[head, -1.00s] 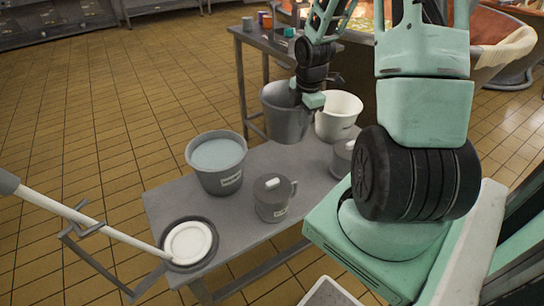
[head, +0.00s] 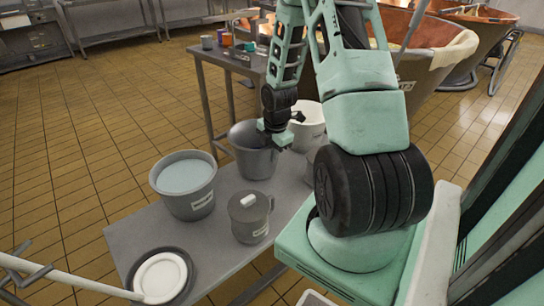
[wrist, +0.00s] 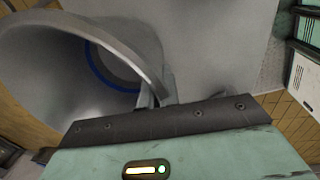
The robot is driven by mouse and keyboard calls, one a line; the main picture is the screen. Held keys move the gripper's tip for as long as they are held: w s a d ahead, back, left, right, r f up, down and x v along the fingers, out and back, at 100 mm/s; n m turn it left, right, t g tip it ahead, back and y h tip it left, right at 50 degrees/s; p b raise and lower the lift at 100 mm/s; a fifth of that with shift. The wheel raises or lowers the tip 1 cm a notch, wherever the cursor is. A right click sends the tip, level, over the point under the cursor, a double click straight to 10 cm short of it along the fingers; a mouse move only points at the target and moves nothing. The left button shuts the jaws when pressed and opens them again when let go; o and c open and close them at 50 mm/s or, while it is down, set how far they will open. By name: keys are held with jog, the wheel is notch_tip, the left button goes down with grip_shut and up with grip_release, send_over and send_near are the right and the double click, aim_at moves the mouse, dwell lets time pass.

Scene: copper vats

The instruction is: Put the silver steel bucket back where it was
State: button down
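The silver steel bucket (head: 252,160) is grey and open-topped. It is upright at the back of the grey bench (head: 137,240), between a liquid-filled bucket and a white bucket. Its base seems at the bench top; I cannot tell whether it touches. My gripper (head: 275,138) is at its right rim, pointing down, and appears shut on the wall. In the wrist view the bucket (wrist: 135,40) fills the upper left, with a blue ring inside at its bottom. The fingers (wrist: 155,95) are at its rim, partly hidden by the gripper body.
A bucket of pale liquid (head: 185,188) stands left of the steel bucket, with a lidded grey pot (head: 250,215) in front. The white bucket (head: 308,128) is behind right, close to my arm. A white round lid-like disc (head: 160,277) lies at the bench's front left.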

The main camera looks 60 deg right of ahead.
jog(key=shift+f, duration=0.25)
jog(key=c, duration=2.1)
grip_release()
jog(key=shift+f, duration=0.15)
jog(key=o, duration=0.5)
jog(key=shift+c, duration=0.2)
